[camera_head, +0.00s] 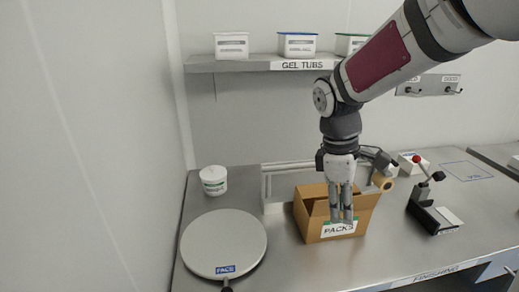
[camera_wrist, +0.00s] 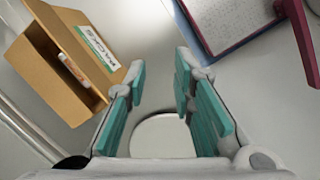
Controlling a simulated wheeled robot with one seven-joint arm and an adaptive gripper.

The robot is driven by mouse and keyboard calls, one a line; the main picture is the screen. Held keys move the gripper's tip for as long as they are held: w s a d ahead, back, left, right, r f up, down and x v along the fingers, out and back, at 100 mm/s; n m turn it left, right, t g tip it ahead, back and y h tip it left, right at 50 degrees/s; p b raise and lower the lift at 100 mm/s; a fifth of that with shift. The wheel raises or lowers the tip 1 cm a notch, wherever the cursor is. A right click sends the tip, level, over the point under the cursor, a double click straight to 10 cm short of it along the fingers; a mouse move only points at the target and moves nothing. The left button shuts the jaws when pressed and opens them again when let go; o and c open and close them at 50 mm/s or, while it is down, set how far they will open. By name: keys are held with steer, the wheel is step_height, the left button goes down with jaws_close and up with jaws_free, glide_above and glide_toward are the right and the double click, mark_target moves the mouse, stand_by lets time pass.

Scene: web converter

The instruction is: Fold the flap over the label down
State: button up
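An open brown cardboard box (camera_head: 312,232) stands on the metal bench in the head view. A white and green label reading PACKS (camera_head: 338,230) is on its front face. My gripper (camera_head: 341,218) points down in front of the box and hides part of its front rim. I cannot tell whether its fingers touch the box. In the wrist view my gripper (camera_wrist: 159,72) is open, with empty space between its teal fingers. The box (camera_wrist: 38,60) is at upper left there, left of the fingers, with its label (camera_wrist: 98,50) visible. The flap over the label cannot be made out clearly.
A round grey plate (camera_head: 223,243) and a white tub (camera_head: 213,180) are to the left of the box. A black lever tool (camera_head: 432,212) stands to the right. A shelf (camera_head: 255,63) with several tubs is behind. The bench is clear between box and lever tool.

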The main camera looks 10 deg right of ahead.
steer(key=w+d+r+n+t+y+p, duration=0.3)
steer(key=w+d+n+y+p, duration=0.35)
steer(key=d, duration=0.55)
steer(key=shift+n, duration=0.45)
steer(key=x, duration=1.4)
steer(key=shift+w+a, duration=0.1)
steer(key=shift+w, duration=0.3)
jaws_close()
steer(key=shift+b, duration=0.3)
